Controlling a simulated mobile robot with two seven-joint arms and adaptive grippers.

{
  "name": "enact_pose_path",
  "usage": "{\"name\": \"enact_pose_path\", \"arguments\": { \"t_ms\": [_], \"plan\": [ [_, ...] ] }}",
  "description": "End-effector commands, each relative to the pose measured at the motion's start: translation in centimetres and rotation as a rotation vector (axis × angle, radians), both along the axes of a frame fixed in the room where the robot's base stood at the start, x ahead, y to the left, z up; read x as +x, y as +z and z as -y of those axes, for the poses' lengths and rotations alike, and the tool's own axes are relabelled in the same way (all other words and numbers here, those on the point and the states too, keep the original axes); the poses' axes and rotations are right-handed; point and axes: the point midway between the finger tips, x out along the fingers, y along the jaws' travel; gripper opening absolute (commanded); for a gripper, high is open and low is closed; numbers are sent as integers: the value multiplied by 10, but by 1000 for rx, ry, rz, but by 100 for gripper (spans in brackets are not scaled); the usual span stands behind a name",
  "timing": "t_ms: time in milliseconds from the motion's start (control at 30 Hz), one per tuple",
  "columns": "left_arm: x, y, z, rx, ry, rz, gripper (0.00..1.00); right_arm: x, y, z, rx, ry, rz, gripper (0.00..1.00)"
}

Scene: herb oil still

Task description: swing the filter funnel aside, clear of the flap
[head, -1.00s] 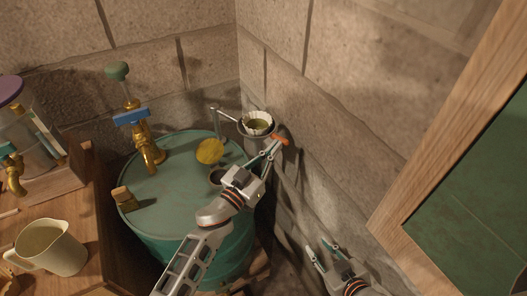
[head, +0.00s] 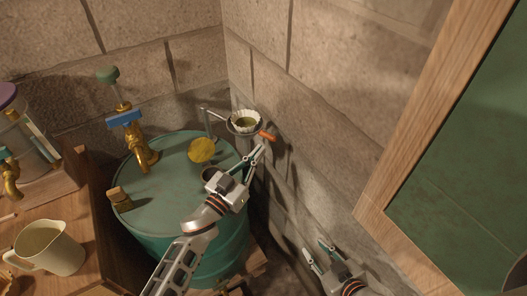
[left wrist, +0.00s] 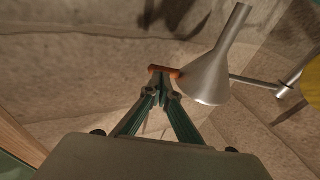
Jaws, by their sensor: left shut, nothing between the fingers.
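The filter funnel (head: 245,121) is a metal cone with a white pleated paper in it, on a thin arm from a post above the green drum. It is beside the wall, to the right of the yellow round flap (head: 201,150). In the left wrist view the funnel (left wrist: 207,78) has a short orange handle (left wrist: 163,71). My left gripper (head: 262,149) is shut and empty, its tips right at the handle (head: 267,136); whether they touch it I cannot tell. My right gripper (head: 322,252) is open and empty, low near the wall.
A cream jug (head: 45,248) stands on the wooden bench at left. Stone wall closes in behind the funnel.

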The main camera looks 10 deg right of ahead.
Motion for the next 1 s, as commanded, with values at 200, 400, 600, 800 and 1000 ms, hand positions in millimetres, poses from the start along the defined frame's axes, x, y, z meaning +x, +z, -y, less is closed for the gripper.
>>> {"name": "enact_pose_path", "arguments": {
  "t_ms": [200, 400, 600, 800, 1000],
  "plan": [
    [-38, -11, -36, 1, 1, -3, 0, -12, -13, -1, 0, -5, -32, 30],
    [-61, -16, -58, 0, 0, -1, 0, -1, -6, -1, 2, -5, -8, 30],
    [-71, -17, -68, -2, 0, -2, 0, -1, -4, -4, 8, -1, -5, 30],
    [-73, -17, -69, -2, 0, -2, 0, -1, -3, -4, 8, -1, -4, 30],
    [-72, -17, -69, -2, 1, -1, 0, -2, -3, -4, 8, -1, -6, 30]
  ]
}}
